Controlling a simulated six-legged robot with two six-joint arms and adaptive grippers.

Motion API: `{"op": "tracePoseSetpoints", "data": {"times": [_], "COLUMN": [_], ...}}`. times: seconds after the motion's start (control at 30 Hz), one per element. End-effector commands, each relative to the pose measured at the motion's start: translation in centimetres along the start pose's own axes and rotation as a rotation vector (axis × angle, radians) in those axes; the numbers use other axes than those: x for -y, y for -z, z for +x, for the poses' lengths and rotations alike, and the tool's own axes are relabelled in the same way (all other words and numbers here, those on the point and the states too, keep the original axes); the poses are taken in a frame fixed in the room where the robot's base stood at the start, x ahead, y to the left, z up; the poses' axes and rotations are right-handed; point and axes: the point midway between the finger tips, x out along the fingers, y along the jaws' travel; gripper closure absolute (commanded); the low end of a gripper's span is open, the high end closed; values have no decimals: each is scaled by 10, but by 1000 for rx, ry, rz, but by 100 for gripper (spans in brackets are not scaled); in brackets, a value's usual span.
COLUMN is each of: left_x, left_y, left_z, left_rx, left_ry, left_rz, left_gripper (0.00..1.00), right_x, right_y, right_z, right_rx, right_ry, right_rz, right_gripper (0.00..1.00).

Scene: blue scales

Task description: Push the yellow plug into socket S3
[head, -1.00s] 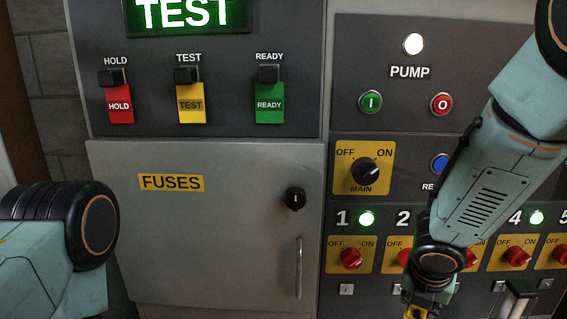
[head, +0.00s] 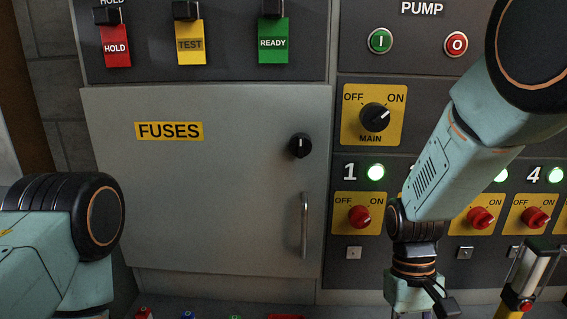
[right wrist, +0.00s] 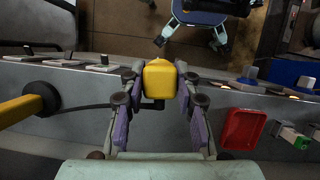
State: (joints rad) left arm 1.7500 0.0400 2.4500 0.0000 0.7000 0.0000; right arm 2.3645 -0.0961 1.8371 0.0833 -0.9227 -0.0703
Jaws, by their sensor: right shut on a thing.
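The yellow plug (right wrist: 160,80) shows in the right wrist view as a rounded yellow block with a dark lower part. My right gripper (right wrist: 160,92) is shut on it, one finger on each side. In the head view the right gripper's upper part (head: 412,292) is at the bottom edge, in front of the panel; its fingertips and the plug are out of that picture. I cannot pick out socket S3 in either view. My left arm comes in at the left of the head view, but its gripper is out of the picture.
The grey fuse door (head: 230,225) with its handle (head: 304,225) is shut. Red switches (head: 360,216) line the panel at right. A yellow and black-handled tool (head: 520,285) stands beside my right gripper. A red tray (right wrist: 243,128) lies right of the plug in the wrist view.

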Motion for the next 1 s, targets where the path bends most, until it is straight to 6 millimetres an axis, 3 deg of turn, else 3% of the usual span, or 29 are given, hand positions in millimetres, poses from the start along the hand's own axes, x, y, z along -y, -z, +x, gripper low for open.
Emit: {"op": "tracePoseSetpoints", "data": {"times": [0.03,0.1,0.33,1.0], "left_x": [0,0,0,0], "left_y": [0,0,0,0], "left_z": [15,24,42,42], "left_rx": [0,0,0,0], "left_ry": [0,0,0,0], "left_rz": [0,0,0,0], "left_gripper": [60,60,60,60], "right_x": [10,20,24,24], "right_y": [6,12,20,20], "right_z": [15,25,49,52], "right_rx": [0,-1,-2,-3], "right_ry": [11,24,25,23], "right_rz": [37,66,60,55], "right_gripper": [96,96,96,96]}}
